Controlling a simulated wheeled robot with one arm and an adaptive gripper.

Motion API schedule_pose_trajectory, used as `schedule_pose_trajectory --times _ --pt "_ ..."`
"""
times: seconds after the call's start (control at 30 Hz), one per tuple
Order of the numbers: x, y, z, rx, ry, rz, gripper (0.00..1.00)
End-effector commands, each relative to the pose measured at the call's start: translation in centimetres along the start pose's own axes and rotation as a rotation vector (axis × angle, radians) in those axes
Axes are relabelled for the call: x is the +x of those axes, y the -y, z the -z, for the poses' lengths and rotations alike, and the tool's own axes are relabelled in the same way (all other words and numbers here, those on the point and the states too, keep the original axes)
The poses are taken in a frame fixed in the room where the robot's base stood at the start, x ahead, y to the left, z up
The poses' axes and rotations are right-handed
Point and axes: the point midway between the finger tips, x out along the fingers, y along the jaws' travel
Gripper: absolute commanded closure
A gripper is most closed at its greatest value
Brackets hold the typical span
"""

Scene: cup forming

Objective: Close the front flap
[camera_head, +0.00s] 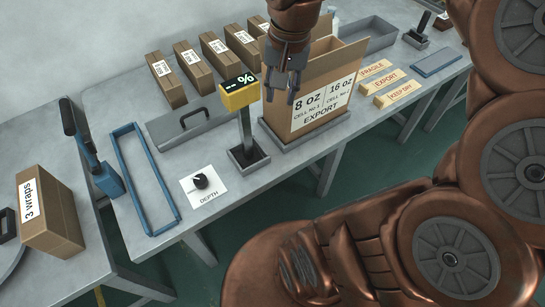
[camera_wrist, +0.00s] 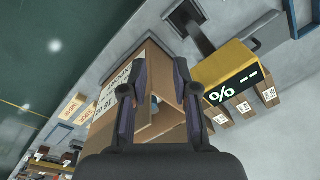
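An open cardboard carton (camera_head: 318,126) stands in a shallow grey tray (camera_head: 262,128) on the bench. Its printed front reads "8 OZ", "16 OZ" and "EXPORT". Cardboard panels stand up around its top; where the front wall ends and the front flap begins is hard to tell. The carton (camera_wrist: 112,92) also shows in the wrist view, behind my fingers, with a dark gap at its opening. My gripper (camera_head: 281,92) points down at the upper left of the carton, its two fingers apart with nothing visibly held. In the wrist view the fingers (camera_wrist: 160,100) overlap the carton's top; contact cannot be told.
A depth post with a yellow display (camera_head: 240,93) stands close left of the carton. Labelled blocks (camera_head: 386,83) lie right. Several cartons (camera_head: 194,66) line the back.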

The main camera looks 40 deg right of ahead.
Motion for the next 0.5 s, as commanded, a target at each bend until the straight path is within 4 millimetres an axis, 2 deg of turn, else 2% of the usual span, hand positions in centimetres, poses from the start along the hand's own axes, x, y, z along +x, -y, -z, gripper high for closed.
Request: schedule_pose_trajectory --times 0.5 --pt "3.5 0.7 -7.5 -0.338 0.080 -0.066 0.71"
